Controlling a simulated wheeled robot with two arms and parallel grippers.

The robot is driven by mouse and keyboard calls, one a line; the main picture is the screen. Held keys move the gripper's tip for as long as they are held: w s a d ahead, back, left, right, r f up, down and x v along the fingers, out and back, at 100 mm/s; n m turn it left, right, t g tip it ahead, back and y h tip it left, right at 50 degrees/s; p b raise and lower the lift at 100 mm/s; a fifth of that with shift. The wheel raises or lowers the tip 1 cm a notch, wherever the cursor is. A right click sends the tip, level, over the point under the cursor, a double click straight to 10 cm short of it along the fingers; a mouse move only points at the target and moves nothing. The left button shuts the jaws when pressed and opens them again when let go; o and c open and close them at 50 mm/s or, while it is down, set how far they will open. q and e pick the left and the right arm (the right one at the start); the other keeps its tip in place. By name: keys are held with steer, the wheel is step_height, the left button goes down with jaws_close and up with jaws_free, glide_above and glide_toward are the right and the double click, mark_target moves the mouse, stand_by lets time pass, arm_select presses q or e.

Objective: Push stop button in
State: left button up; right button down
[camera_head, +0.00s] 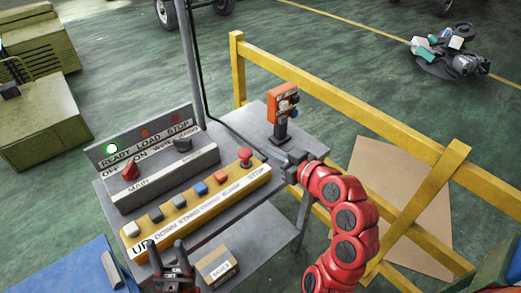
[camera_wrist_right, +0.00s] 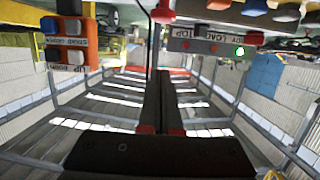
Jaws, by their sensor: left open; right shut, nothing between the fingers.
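The stop button (camera_head: 244,155) is a red mushroom head at the right end of the yellow button box (camera_head: 197,207), beside the printed word STOP. It stands up from the box. A red mushroom head also shows at the top of the right wrist view (camera_wrist_right: 163,12), beyond my fingertips. My right gripper (camera_head: 291,165) is shut and empty, just right of the stop button, with a small gap in the picture. Its closed fingers show in the right wrist view (camera_wrist_right: 158,78). My left gripper (camera_head: 167,243) is open and empty by the UP end of the box.
Behind the box stands a grey panel (camera_head: 202,163) with a red knob (camera_head: 130,170) and a lit green lamp (camera_head: 112,149). An orange control box (camera_head: 283,103) stands on the bench behind my right gripper. A yellow rail (camera_head: 330,85) runs behind. A small carton (camera_head: 216,267) sits in front.

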steer(key=p, duration=0.4)
glide_above(245, 156)
steer(key=d, duration=0.2)
steer(key=f, duration=0.4)
steer(key=f+p, duration=0.1)
steer(key=shift+w+a+f, duration=0.1)
steer(key=shift+a+f, duration=0.15)
steer(key=shift+f, duration=0.4)
